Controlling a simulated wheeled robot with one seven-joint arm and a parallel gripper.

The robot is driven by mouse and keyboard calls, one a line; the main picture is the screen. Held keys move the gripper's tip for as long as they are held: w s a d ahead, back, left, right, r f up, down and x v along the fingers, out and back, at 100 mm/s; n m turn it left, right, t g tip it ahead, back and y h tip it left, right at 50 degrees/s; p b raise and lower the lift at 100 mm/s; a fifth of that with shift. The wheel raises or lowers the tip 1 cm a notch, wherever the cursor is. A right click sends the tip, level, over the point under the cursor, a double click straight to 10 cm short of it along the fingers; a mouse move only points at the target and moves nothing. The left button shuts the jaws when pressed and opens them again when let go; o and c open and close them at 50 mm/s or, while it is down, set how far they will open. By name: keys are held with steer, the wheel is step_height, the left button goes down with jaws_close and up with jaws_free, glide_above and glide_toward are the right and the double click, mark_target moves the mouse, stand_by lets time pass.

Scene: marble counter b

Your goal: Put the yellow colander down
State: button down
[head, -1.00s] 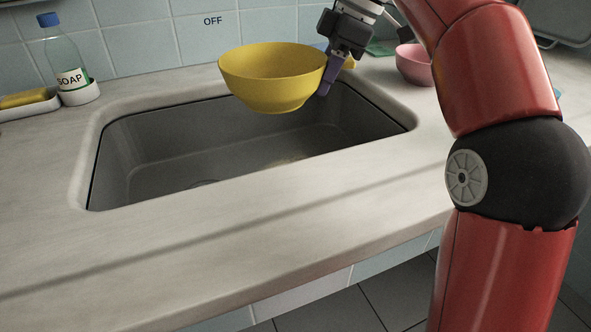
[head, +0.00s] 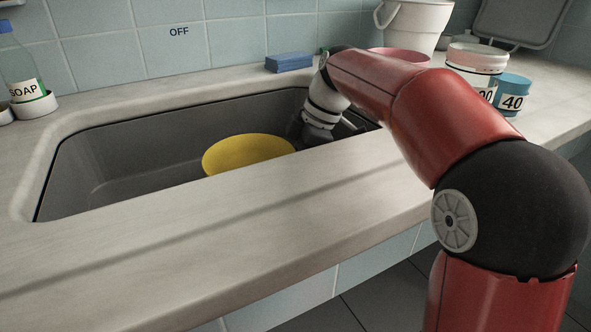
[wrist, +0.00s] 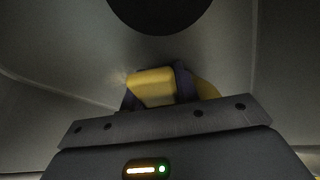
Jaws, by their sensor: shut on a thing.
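The yellow colander (head: 247,154) is down inside the grey sink (head: 125,150) in the head view, near its right half. The counter's front edge hides its lower part. My gripper is at its right side; in the head view, its fingers are mostly hidden. In the wrist view my gripper (wrist: 155,86) has its purple fingers shut on a yellow part of the colander (wrist: 152,88). Whether the colander touches the sink floor cannot be told.
A blue sponge (head: 289,62) lies behind the sink. A soap bottle (head: 22,75) stands at the left. A white bucket (head: 420,24), a pink bowl (head: 398,54) and jars (head: 513,95) stand at the right. The front counter (head: 180,235) is clear.

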steer(key=shift+f, duration=0.15)
steer(key=c, duration=1.1)
jaws_free()
steer(key=shift+o, duration=0.2)
steer(key=p+v, duration=0.1)
steer(key=v, duration=0.6)
steer(key=shift+d+r+p, duration=0.1)
steer(key=shift+r+p, duration=0.25)
steer(key=shift+p, duration=0.05)
steer(key=shift+r, duration=0.1)
